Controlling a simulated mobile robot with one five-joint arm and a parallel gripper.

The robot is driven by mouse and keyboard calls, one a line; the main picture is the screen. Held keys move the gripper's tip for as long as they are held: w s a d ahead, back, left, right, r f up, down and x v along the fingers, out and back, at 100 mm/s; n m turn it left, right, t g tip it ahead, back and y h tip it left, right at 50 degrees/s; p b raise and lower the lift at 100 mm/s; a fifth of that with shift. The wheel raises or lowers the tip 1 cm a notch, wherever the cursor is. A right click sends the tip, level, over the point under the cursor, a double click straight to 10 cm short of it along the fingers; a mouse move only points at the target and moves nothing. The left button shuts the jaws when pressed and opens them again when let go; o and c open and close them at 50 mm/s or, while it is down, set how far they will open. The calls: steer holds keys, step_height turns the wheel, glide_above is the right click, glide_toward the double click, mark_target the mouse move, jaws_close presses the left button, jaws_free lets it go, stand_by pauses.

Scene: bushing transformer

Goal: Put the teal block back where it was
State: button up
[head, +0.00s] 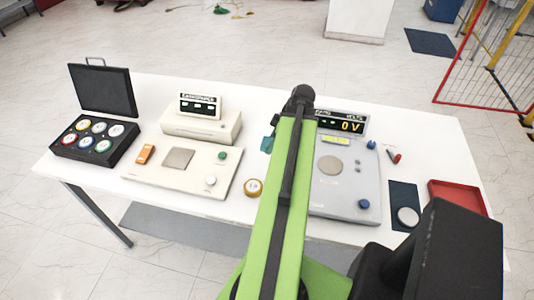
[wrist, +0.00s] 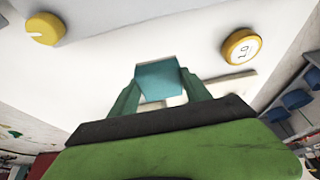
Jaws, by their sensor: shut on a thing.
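The teal block (wrist: 160,79) is between the two green fingers of my gripper (wrist: 160,84) in the wrist view, and the gripper is shut on it. In the head view a small teal patch (head: 267,143) shows at the left edge of my green arm, which hides the rest of the block and the gripper. The white table surface is behind the block in the wrist view. I cannot tell whether the block touches the table.
A yellow-rimmed disc (head: 253,187) lies left of my arm. A beige panel (head: 180,171) is further left, beside a black case (head: 94,140) of coloured discs. A grey meter panel (head: 345,178) is right of my arm, with a red tray (head: 457,196) at the far right.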

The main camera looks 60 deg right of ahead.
mark_target(267, 139)
steer(key=w+f, duration=0.1)
steer(key=w, duration=0.2)
steer(key=shift+d+f+b, duration=0.15)
steer(key=shift+f+b, duration=0.25)
step_height(267, 139, down, 4)
steer(key=b, duration=0.4)
steer(key=shift+f, duration=0.2)
steer(key=shift+r, duration=0.25)
steer(key=shift+f, duration=0.25)
steer(key=o, duration=1.2)
steer(key=shift+r, duration=0.1)
